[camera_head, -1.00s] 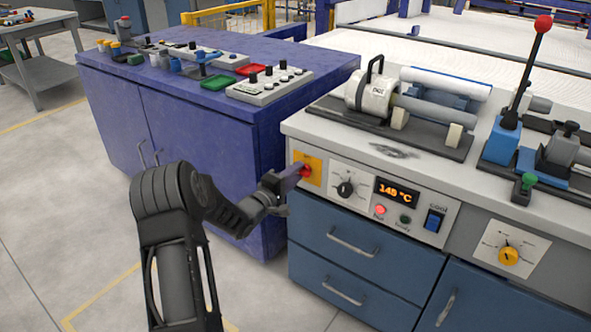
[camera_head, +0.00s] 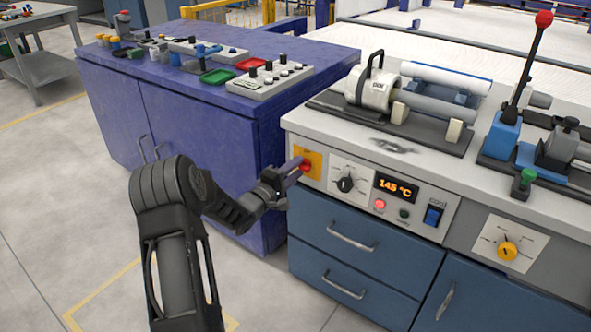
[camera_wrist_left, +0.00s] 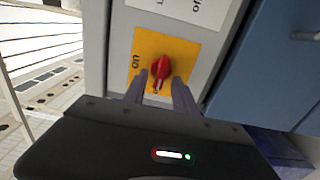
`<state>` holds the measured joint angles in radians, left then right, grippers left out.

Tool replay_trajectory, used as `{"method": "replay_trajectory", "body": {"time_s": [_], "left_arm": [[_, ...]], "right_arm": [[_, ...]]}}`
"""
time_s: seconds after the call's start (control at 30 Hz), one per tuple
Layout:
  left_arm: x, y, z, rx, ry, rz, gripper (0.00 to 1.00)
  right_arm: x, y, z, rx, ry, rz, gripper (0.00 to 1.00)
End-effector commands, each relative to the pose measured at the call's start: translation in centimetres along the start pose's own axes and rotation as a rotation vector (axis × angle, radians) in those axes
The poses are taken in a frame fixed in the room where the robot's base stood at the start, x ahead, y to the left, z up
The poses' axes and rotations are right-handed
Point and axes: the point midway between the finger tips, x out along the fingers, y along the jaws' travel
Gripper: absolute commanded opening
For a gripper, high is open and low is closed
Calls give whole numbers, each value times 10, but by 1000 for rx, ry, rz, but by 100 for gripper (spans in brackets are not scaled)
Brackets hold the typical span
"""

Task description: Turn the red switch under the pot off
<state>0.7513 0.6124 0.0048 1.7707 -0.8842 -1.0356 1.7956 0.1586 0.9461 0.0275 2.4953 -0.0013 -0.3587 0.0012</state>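The red switch (camera_head: 306,166) is a knob on a yellow plate at the left end of the front panel. It also shows in the left wrist view (camera_wrist_left: 161,67), upper middle. My left gripper (camera_head: 298,163) reaches it from the left. In the left wrist view my left gripper (camera_wrist_left: 160,77) is open, with its purple fingers apart at either side of the knob's lower part. I cannot tell whether they touch it. A light cylinder (camera_head: 368,92) with a black handle, likely the pot, lies on the counter above. My right gripper is not in view.
Right of the switch are a black dial (camera_head: 346,183), a 145 °C display (camera_head: 396,187) and a blue rocker switch (camera_head: 433,215). A purple cabinet (camera_head: 200,135) stands close at the left. Blue drawers (camera_head: 352,240) are below.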

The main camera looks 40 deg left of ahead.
Motion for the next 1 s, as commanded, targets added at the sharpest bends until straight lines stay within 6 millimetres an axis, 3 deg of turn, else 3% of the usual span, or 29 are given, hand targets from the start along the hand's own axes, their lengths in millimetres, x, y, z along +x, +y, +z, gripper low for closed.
{"method": "replay_trajectory", "body": {"time_s": [0.5, 1.0], "left_arm": [[-69, 0, 0, 0, 1, -3, 34], [-77, -1, 0, -1, 0, -2, 34]], "right_arm": [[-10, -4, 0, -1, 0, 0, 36], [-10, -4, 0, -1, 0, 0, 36]]}}
